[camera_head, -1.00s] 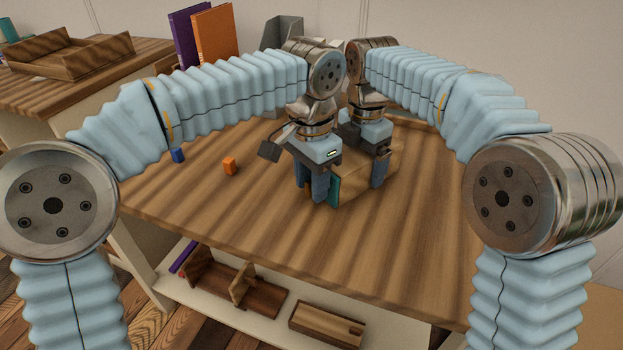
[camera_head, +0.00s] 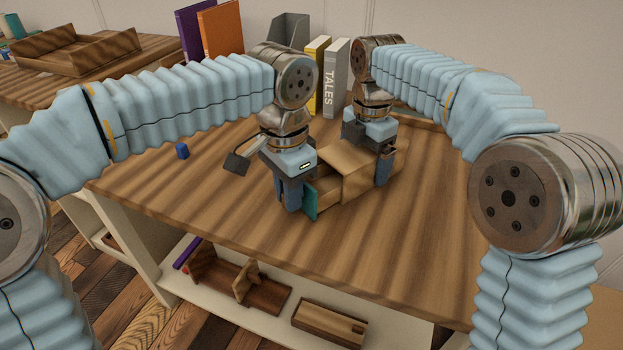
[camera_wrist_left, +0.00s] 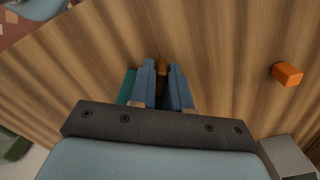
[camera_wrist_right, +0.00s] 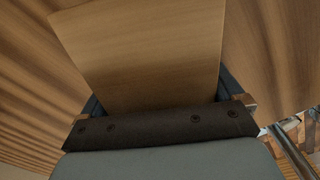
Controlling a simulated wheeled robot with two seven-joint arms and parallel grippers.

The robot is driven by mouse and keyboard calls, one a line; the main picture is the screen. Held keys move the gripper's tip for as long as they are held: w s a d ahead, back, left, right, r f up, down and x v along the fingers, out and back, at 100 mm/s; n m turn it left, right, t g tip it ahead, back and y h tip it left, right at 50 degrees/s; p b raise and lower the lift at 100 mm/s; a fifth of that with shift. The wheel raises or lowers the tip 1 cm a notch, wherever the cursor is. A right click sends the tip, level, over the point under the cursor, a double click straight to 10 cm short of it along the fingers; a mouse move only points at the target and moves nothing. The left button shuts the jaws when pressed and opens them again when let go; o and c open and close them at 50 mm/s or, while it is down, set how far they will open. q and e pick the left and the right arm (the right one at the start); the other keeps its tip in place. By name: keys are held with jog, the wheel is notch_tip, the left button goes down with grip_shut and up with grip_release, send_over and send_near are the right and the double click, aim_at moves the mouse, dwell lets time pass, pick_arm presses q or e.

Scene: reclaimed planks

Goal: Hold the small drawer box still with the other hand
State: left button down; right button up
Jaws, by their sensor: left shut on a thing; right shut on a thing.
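The small wooden drawer box (camera_head: 372,176) stands on the table, with its teal-fronted drawer (camera_head: 310,201) sticking out on the left side. My left gripper (camera_head: 290,198) is at the teal front, shut on a small brown handle (camera_wrist_left: 161,82) that shows between its fingers in the left wrist view. My right gripper (camera_wrist_right: 163,95) is shut across the box body, one finger on each side, as the right wrist view shows. In the head view one right finger shows at the box's right side; the other is hidden.
A blue block (camera_head: 182,151) lies on the table to the left. An orange block (camera_wrist_left: 287,74) shows in the left wrist view. Books (camera_head: 330,80) and a grey file holder (camera_head: 289,32) stand at the back. The table front is clear.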

pick_arm(q)
jog(key=s+a, duration=0.2)
jog(key=a, duration=0.1)
jog(key=shift+s, duration=0.1)
pick_arm(e)
jog(key=shift+d, duration=0.1)
pick_arm(q)
jog(key=c, duration=1.2)
grip_release()
jog(key=shift+o, duration=0.2)
notch_tip(320, 180, up, 12)
